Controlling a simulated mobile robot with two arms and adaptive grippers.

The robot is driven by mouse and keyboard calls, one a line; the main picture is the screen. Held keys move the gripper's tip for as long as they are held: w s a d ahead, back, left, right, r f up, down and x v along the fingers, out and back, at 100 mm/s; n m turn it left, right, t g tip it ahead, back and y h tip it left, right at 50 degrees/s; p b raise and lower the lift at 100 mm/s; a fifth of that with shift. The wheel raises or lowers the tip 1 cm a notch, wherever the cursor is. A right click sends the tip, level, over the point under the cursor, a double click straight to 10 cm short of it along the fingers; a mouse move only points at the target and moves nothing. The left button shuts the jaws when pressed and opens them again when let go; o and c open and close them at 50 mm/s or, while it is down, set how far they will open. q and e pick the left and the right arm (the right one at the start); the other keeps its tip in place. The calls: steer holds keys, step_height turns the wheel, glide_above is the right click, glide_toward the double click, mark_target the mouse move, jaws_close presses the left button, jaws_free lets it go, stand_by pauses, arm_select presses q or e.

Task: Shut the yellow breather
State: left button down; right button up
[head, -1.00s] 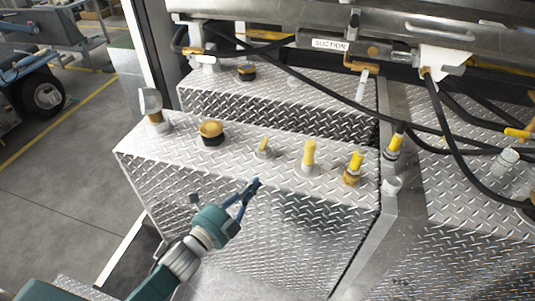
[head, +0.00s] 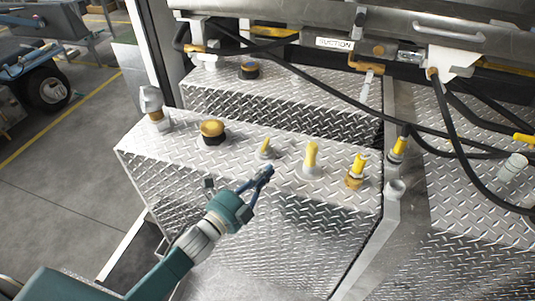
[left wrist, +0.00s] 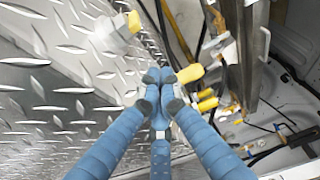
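Several yellow-topped fittings stand on the diamond-plate tank; I cannot tell for sure which is the breather. In the head view a round gold-yellow cap on a black base (head: 212,131) is at the left. A short yellow piece (head: 265,147), a taller yellow one on a pale base (head: 311,157) and a brass-and-yellow one (head: 357,170) stand to its right. My left gripper (head: 265,172) is in front of the short piece, blue fingertips together, nothing seen between them. In the left wrist view the fingertips (left wrist: 160,82) meet, with a yellow piece (left wrist: 190,73) beside them. My right gripper is out of view.
Black hoses (head: 330,92) hang across the back and right, below a SUCTION label (head: 333,44). Another yellow-handled fitting (head: 400,146) is at the tank's right edge.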

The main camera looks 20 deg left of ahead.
mark_target(265, 147)
arm_select(q)
steer(key=p+x, duration=0.1)
steer(key=x, duration=0.6)
steer(key=shift+w+d+r, duration=0.15)
steer(key=shift+w, duration=0.2)
steer(key=a+p, duration=0.1)
steer(key=a, duration=0.3)
steer(key=shift+s+a, duration=0.1)
steer(key=shift+s, duration=0.05)
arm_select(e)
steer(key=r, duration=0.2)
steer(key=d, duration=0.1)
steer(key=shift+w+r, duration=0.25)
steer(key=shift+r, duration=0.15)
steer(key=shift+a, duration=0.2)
arm_select(q)
steer(key=shift+a+h, duration=0.2)
steer(key=shift+h, duration=0.1)
steer(key=shift+m+h, duration=0.3)
steer(key=shift+m, duration=0.1)
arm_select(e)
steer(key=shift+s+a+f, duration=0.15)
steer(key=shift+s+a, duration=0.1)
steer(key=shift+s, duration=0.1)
